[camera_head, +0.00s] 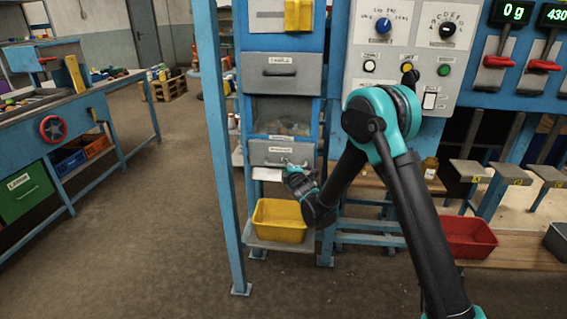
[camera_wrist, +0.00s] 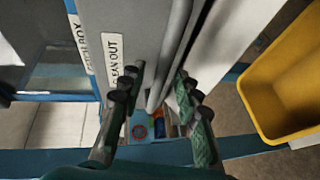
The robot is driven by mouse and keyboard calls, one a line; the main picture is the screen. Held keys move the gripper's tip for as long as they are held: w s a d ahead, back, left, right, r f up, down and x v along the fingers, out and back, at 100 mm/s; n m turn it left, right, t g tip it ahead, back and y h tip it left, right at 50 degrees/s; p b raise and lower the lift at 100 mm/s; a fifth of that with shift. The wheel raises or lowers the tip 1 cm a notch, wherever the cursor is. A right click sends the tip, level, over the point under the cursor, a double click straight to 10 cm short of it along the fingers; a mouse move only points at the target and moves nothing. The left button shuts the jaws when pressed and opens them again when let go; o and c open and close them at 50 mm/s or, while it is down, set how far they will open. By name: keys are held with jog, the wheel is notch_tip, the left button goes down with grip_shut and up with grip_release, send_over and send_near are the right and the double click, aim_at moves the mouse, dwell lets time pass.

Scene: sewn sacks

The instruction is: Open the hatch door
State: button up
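The hatch door is a grey panel (camera_head: 268,155) low on the blue cabinet, below a window. In the wrist view its grey face (camera_wrist: 150,25) carries a "CLEAN OUT" label (camera_wrist: 114,55). A grey bar (camera_wrist: 178,45), apparently its handle, runs up from between my fingers. My gripper (camera_head: 290,167) is at the front of this panel. In the wrist view its fingers (camera_wrist: 158,95) are spread, one on each side of the bar; firm contact on both sides does not show. Whether the door stands ajar is unclear.
A yellow bin (camera_head: 280,221) stands on a low shelf below the hatch; it shows at right in the wrist view (camera_wrist: 290,85). A blue post (camera_head: 222,150) rises left of the cabinet. A red bin (camera_head: 468,238) is at right. The floor at left is clear.

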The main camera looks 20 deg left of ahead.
jog(key=shift+w+a+f, duration=0.15)
jog(key=shift+w+a, duration=0.25)
jog(key=shift+w, duration=0.1)
jog(key=shift+c, duration=0.5)
grip_shut()
